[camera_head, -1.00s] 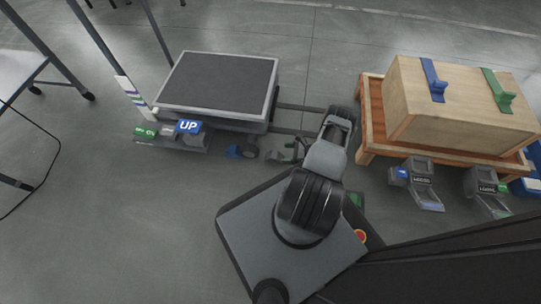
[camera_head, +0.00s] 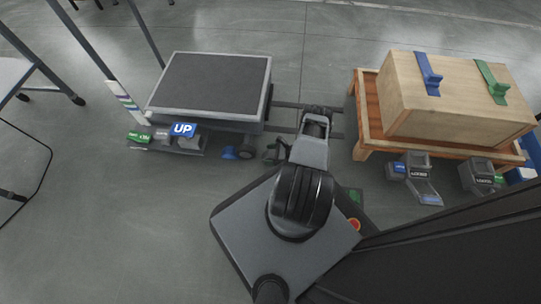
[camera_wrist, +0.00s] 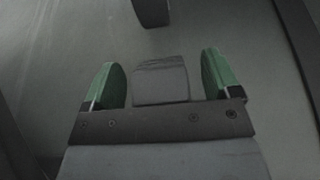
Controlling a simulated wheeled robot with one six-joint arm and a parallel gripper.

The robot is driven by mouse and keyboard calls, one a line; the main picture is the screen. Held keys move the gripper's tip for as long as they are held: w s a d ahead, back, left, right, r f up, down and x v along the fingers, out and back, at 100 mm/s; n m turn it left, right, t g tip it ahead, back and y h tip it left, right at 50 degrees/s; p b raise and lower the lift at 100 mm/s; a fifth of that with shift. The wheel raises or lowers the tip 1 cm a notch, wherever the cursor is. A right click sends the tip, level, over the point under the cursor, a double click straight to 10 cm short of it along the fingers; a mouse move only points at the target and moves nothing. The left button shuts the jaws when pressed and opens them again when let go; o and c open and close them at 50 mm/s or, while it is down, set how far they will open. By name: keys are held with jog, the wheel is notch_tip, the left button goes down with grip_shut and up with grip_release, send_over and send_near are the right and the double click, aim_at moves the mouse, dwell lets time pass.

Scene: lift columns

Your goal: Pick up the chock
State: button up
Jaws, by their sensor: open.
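A small blue wedge, which looks like the chock (camera_head: 230,153), lies on the floor beside the dark wheel of the lift cart in the head view. My gripper (camera_head: 277,151) is low, to the right of the wheel and apart from the wedge; it is small and dark there. In the wrist view my gripper (camera_wrist: 160,66) has its two green fingers spread wide. A dark grey block shows between them; I cannot tell what it is or whether it is touched. No blue shows in the wrist view.
The lift cart (camera_head: 208,85) has a dark top and a blue UP pedal (camera_head: 183,129). A wooden crate (camera_head: 455,100) rests on an orange-brown wooden stand (camera_head: 366,110) at the right, with grey pedals (camera_head: 415,168) below. A table stands at the left edge. Floor at lower left is clear.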

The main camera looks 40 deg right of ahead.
jog(key=shift+a, duration=0.2)
jog(key=c, duration=1.2)
